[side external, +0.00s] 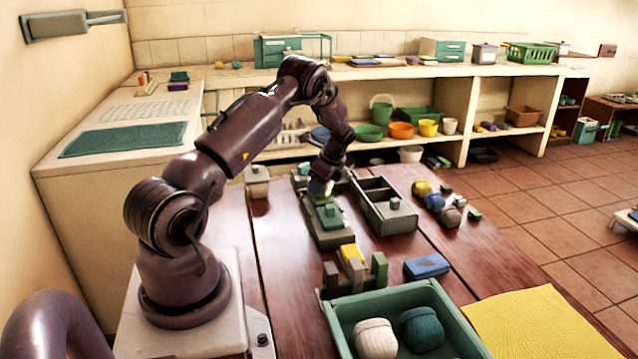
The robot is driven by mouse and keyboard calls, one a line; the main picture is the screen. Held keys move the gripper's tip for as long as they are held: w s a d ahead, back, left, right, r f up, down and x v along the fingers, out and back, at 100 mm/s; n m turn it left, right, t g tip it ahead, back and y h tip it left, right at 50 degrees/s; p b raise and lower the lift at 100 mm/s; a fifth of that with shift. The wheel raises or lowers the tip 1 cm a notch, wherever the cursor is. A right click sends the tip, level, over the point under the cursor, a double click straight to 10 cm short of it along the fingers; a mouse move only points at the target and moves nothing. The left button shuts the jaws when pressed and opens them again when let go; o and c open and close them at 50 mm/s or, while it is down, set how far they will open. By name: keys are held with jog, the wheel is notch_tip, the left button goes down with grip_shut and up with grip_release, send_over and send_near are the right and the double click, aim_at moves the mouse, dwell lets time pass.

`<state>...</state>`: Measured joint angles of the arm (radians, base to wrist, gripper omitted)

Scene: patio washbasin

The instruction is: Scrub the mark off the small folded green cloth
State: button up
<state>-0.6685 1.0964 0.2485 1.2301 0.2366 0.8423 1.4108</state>
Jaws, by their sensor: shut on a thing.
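A small green piece (329,216), which looks like the folded cloth, lies on a long dark grey-green block or tray (330,238) in the middle of the wooden table. My gripper (320,188) points down at the far end of this green piece. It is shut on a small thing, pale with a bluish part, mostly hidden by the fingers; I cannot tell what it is. I cannot tell whether the held thing touches the cloth. No mark on the cloth can be made out at this size.
A grey divided box (384,220) stands close on the right. In front are a rack with upright blocks (352,268), a blue block (426,265) and a green tray (345,335) with two yarn balls. Several balls lie to the right. A yellow cloth (545,325) covers the front right.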

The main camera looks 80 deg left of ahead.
jog(key=shift+d, duration=0.9)
jog(key=shift+a, duration=1.5)
jog(key=shift+d, duration=1.5)
jog(key=shift+a+f, duration=0.1)
jog(key=shift+a, duration=1.4)
jog(key=shift+d, duration=1.55)
jog(key=shift+a, duration=1.55)
jog(key=shift+d, duration=1.55)
